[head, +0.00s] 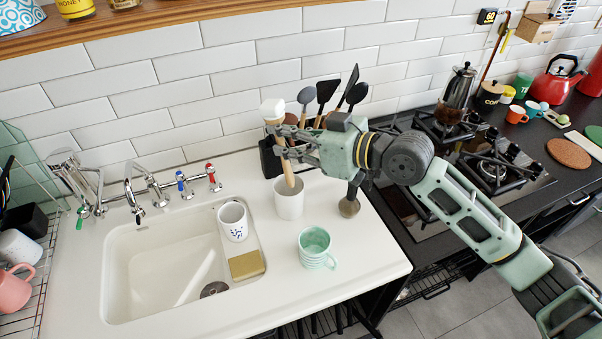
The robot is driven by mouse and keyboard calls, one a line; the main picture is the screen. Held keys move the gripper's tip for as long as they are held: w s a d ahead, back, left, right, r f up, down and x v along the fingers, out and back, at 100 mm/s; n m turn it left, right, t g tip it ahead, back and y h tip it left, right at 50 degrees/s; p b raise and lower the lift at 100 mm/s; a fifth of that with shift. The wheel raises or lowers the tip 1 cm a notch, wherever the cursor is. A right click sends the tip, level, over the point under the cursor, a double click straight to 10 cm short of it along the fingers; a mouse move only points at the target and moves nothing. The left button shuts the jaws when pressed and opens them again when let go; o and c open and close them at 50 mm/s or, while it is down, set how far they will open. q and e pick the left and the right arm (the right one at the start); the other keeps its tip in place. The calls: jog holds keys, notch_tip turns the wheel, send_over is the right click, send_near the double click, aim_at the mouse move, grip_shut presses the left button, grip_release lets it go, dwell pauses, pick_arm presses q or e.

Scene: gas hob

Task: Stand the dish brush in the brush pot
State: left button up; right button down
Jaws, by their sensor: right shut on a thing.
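The dish brush (285,168) has a white head at the top and a pale wooden handle. It is near upright, leaning slightly, with its head up. My right gripper (276,144) is shut on its handle below the head. The white brush pot (289,204) stands on the counter right of the sink, directly below. The handle's lower end shows at the pot's mouth and appears to be inside the rim; I cannot tell whether it touches the bottom. My left gripper is not in view.
A dark utensil holder (268,158) with several utensils stands behind the pot. A white patterned cup (233,221) and a sponge (247,265) are at the sink (150,270). A mint mug (315,247) stands in front. A small metal item (349,206) is to the right.

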pick_arm(q)
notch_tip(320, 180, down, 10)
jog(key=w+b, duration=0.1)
jog(key=b, duration=0.9)
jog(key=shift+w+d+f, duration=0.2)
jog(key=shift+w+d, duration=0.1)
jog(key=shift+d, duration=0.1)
pick_arm(e)
jog(key=w+d+f+t+y, duration=0.1)
jog(key=w+f, duration=0.3)
jog(key=f, duration=0.7)
jog(key=shift+d+f+m+t, duration=0.15)
jog(key=shift+m+t, duration=0.25)
jog(key=shift+t, duration=0.2)
